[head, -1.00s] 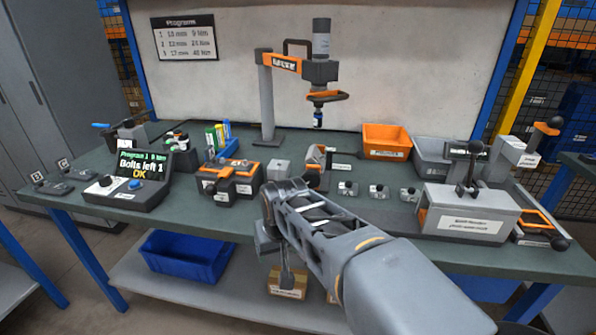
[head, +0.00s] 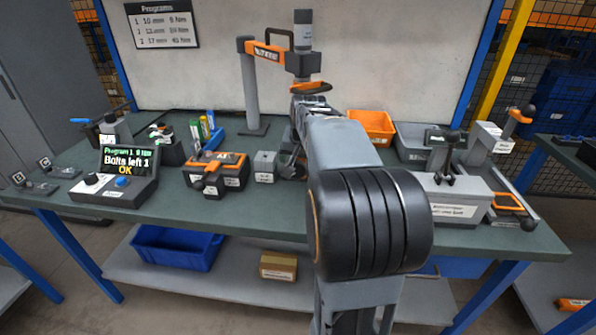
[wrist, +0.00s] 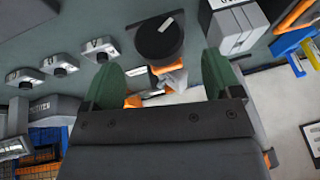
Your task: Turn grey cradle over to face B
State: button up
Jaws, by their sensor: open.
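My gripper (wrist: 160,66) is open in the wrist view, its two green fingers apart. A round black knob (wrist: 158,38) with a pale mark lies ahead of the fingertips, in line with the gap. Below it, a small grey, white and orange body (wrist: 170,80) shows between the fingers. These look like parts of the grey cradle, but I cannot be sure. No face letter is readable on it. I cannot tell whether the fingers touch it. In the head view my arm hides the gripper and most of this spot.
A grey block (head: 265,166) and an orange-topped fixture (head: 217,170) stand left of my arm. Three small labelled holders (wrist: 60,65) show in the wrist view. An orange bin (head: 371,126) and a grey station (head: 455,195) stand to the right. An overhead tool stand (head: 252,90) rises behind.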

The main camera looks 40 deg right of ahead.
aim_at(298, 163)
jog(key=shift+b+x, duration=0.4)
jog(key=shift+x, duration=2.3)
jog(key=c, duration=0.9)
